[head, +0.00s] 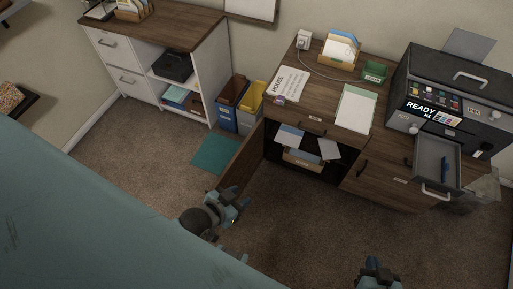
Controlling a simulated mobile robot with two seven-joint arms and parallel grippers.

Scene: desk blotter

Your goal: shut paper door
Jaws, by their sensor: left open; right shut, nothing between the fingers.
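The paper door (242,163) is a brown wooden cabinet door on the desk. It stands wide open, swung out to the left of the dark compartment (272,152). Papers and a box (303,162) show inside the compartment. My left gripper (239,205) is open near the lower free end of the door, and I cannot tell whether it touches it. My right gripper (376,265) is shut and empty at the bottom edge of the view, low in front of the desk and away from the door.
A grey drawer (437,163) with a blue item in it is pulled out under the printer (445,100) at the right. Blue and yellow bins (238,105) and a teal mat (215,153) lie behind the door. The carpet (290,225) between my grippers is clear.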

